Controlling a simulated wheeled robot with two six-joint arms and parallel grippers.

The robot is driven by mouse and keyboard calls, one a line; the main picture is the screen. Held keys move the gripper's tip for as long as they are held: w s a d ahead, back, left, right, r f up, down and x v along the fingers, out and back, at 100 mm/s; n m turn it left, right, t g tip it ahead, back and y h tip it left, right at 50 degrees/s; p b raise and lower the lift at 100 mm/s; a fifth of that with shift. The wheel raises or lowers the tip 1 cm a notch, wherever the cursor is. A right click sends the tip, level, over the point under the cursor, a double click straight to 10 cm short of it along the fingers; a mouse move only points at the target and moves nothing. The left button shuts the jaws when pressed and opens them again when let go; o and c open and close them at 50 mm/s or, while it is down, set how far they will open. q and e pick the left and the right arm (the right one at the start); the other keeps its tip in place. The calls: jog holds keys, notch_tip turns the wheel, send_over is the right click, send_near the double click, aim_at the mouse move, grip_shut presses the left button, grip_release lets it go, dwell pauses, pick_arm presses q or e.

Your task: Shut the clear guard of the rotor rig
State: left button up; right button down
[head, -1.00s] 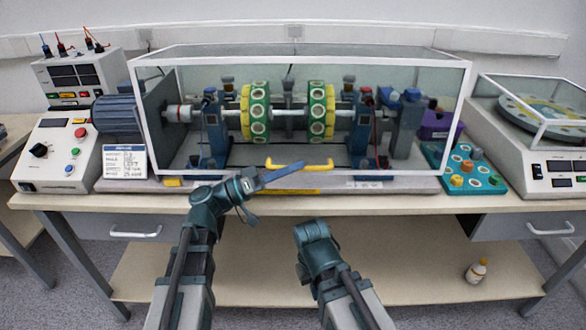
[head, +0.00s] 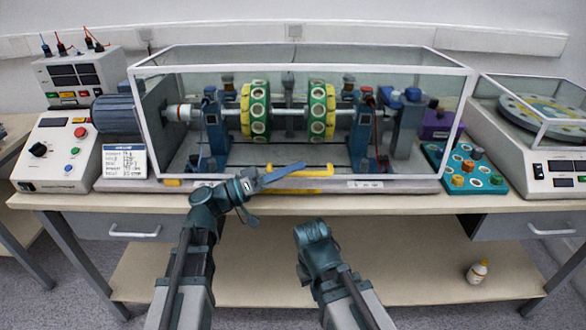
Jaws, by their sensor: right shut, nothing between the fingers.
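The clear guard (head: 300,124) with its white frame covers the rotor rig; its front lower edge is down close to the base, and I cannot tell whether a small gap remains. Its yellow handle (head: 322,170) is at the front, low and near the middle. Inside, the rotor's two green-and-yellow discs (head: 256,112) sit on a shaft. My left gripper (head: 295,169) has its blue fingers across the left part of the handle, overlapping it; whether they grip it is unclear. My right gripper (head: 312,234) is shut and empty, low in front of the bench; its fingers are largely hidden.
A control box (head: 62,155) and a printed card (head: 124,161) stand at the left. A teal tray (head: 432,156) with knobs and a second covered turntable unit (head: 545,130) stand at the right. A small bottle (head: 477,271) is on the lower shelf.

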pick_arm(q)
jog(key=b+v, duration=0.3)
jog(key=v, duration=1)
jog(key=shift+a+f+b, duration=0.2)
jog(key=shift+a+b, duration=0.15)
jog(key=shift+b, duration=0.05)
jog(key=shift+s, duration=0.15)
